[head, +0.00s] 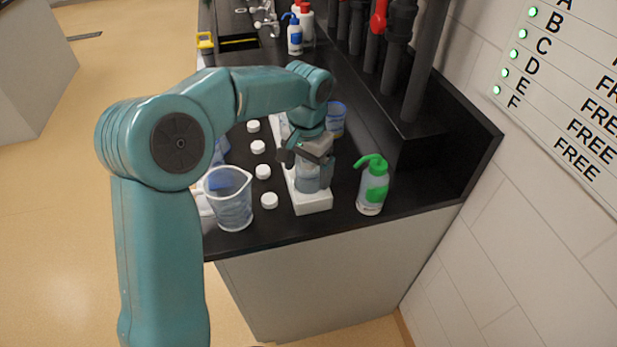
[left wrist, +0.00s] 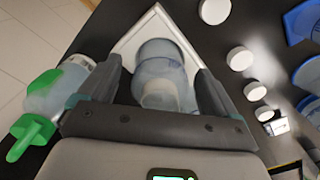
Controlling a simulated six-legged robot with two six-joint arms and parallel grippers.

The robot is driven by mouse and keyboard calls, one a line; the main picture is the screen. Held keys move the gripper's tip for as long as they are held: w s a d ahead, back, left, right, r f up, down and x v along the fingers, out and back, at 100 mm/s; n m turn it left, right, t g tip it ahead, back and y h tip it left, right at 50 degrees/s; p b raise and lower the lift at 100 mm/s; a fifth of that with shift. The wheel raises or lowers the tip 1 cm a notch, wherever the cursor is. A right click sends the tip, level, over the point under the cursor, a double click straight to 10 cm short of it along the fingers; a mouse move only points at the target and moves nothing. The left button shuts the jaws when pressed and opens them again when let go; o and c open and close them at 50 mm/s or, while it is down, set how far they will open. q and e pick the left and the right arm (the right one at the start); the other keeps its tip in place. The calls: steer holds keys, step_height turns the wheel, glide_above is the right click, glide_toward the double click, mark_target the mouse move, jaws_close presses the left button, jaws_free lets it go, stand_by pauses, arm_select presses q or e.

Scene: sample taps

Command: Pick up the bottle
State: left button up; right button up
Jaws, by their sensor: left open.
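A clear, bluish sample bottle (head: 307,184) stands in the near end of a white rack (head: 314,207) on the black bench. My left gripper (head: 313,158) is at its upper part, coming from above. In the left wrist view, the bottle (left wrist: 160,78) lies between the two dark fingers, which are open on either side of it. I cannot tell whether either finger touches it. In the head view my arm hides most of the rack's far part. My right gripper does not show.
A green-topped wash bottle (head: 373,186) stands close to the right of the rack. A clear beaker (head: 229,200) and several white caps (head: 263,171) are to the left. A blue beaker (head: 336,118) stands behind. The bench's front edge is near.

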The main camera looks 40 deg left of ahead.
arm_select(q)
steer(key=shift+w+a, duration=0.1)
steer(key=c, duration=1)
steer(key=shift+c, duration=0.2)
steer(key=shift+r, duration=0.2)
step_height(320, 180, up, 20)
steer(key=p, duration=0.3)
steer(key=shift+f, duration=0.2)
